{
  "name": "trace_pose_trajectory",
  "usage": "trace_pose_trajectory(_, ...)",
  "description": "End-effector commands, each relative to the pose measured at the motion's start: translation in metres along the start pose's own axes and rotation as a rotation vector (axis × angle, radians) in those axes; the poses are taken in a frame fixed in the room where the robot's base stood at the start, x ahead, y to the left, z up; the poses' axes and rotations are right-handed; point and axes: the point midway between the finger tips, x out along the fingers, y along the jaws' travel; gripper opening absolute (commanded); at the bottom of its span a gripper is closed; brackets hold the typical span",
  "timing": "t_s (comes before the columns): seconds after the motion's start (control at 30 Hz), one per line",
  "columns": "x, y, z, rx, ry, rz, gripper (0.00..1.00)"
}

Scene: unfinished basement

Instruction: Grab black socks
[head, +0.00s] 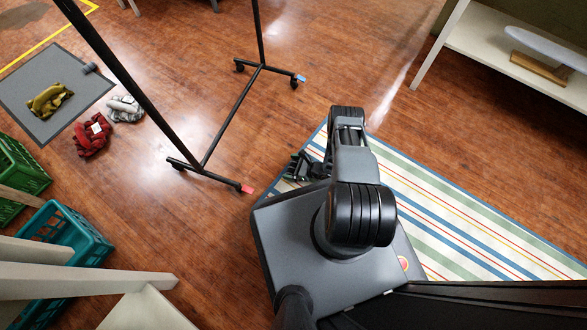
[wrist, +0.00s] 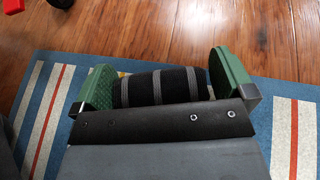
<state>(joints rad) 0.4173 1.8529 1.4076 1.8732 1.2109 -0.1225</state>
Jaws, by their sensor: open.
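The black socks (wrist: 160,87) show in the wrist view as a dark roll with grey bands, lying on the striped rug. My gripper (wrist: 166,80) is open, with one green finger at each end of the roll. The roll lies between the fingers; I cannot tell whether either finger touches it. The gripper's dark body hides the near side of the socks. In the head view my gripper (head: 301,167) is low over the rug's left edge, partly behind my arm, and the socks cannot be made out there.
The striped rug (head: 440,215) lies on the wood floor. A black wheeled rack (head: 233,118) stands left of my gripper. Farther left are a grey mat (head: 38,103), red cloth (head: 92,136), grey cloth (head: 125,108) and a teal crate (head: 92,244). A white shelf (head: 480,40) is upper right.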

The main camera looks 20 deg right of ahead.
Motion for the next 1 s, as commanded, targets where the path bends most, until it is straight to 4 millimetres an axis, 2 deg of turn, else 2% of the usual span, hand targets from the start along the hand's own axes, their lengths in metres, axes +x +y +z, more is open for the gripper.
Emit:
trace_pose_trajectory(0.07, 0.001, 0.001, 0.001, -0.002, 0.000, 0.004, 0.98)
trace_pose_trajectory(0.4, 0.001, 0.001, 0.001, -0.002, 0.000, 0.004, 0.67)
trace_pose_trajectory(0.77, -0.003, 0.000, 0.007, -0.002, 0.000, 0.001, 0.67)
trace_pose_trajectory(1.0, -0.015, 0.000, 0.036, -0.002, 0.000, 0.001, 0.67)
